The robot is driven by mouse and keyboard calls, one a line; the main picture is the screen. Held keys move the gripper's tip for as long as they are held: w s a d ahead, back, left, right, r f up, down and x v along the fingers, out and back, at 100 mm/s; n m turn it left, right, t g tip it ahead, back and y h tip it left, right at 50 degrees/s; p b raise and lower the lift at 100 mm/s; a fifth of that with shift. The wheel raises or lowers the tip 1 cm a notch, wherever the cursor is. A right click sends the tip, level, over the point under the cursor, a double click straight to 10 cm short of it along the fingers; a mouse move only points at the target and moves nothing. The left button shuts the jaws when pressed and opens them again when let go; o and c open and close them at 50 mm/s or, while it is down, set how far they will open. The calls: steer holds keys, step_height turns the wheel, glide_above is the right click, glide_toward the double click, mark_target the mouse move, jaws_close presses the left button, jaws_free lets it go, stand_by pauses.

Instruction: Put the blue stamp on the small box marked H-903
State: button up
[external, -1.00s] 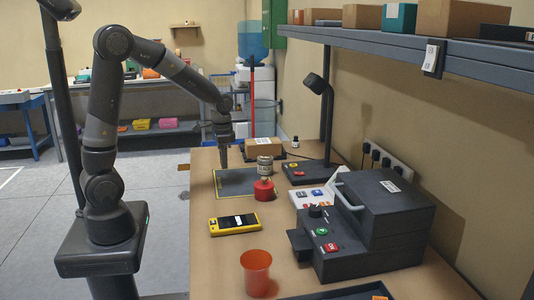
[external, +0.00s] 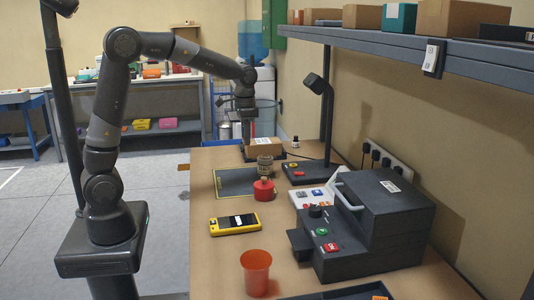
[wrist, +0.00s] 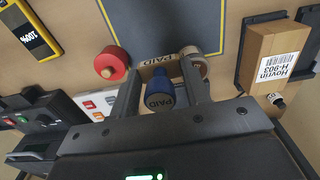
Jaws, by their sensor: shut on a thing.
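The blue stamp (wrist: 162,94), its label reading PAID, is between the two fingers of my gripper (wrist: 163,90) in the wrist view. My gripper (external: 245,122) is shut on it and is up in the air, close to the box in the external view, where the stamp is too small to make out. The small cardboard box (external: 264,146) sits on a dark base at the far end of the bench. In the wrist view the box (wrist: 272,52) is at the right, its white label reading Hovrin H-903. The stamp is apart from it.
A dark mat (external: 235,182) lies in front of the box. A red round item (external: 264,190) and a beige cylinder (external: 265,164) stand at its right. A yellow device (external: 234,224), an orange cup (external: 255,272) and a grey machine (external: 362,230) are nearer. A lamp (external: 322,110) stands right of the box.

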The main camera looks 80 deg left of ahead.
steer(key=w+a+r, duration=0.3)
steer(key=w+a, duration=0.4)
glide_above(257, 144)
step_height(257, 144, down, 7)
steer(key=shift+r, duration=0.2)
steer(key=shift+f, duration=1.95)
steer(key=shift+f, duration=0.1)
steer(key=o, duration=1)
step_height(257, 144, up, 12)
steer(key=shift+r, duration=0.15)
